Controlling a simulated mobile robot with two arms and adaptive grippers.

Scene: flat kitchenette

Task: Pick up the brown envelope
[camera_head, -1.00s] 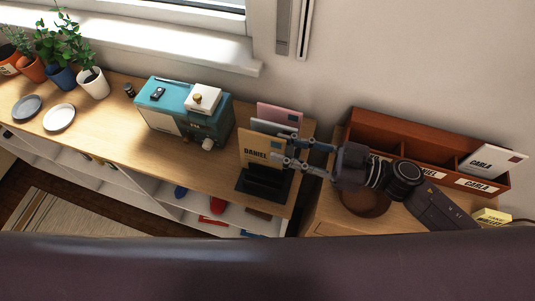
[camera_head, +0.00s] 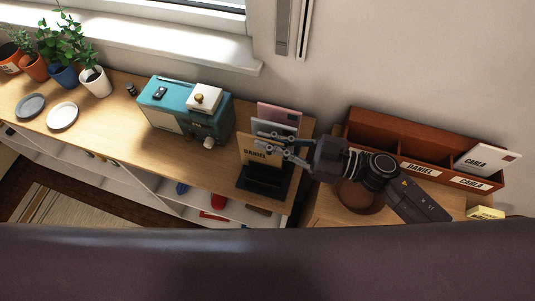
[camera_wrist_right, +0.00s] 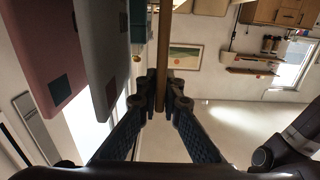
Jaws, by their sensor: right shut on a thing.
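The brown envelope (camera_head: 248,145), marked DANIEL, stands upright in a black holder (camera_head: 264,182) at the right end of the long wooden counter. My right gripper (camera_head: 264,142) reaches in from the right and is shut on its upper right part. In the right wrist view the brown envelope (camera_wrist_right: 163,50) shows edge-on as a thin strip between the fingertips (camera_wrist_right: 160,95). Its lower edge is within the holder in the head view. My left gripper is not in view.
A pink envelope (camera_head: 278,113) and a pale grey envelope (camera_head: 272,128) stand just behind. A teal box-shaped appliance (camera_head: 180,112) is to the left. A reddish-brown sorter (camera_head: 400,150), with a white CARLA envelope (camera_head: 487,158), and a brown bowl (camera_head: 355,198) are on the right.

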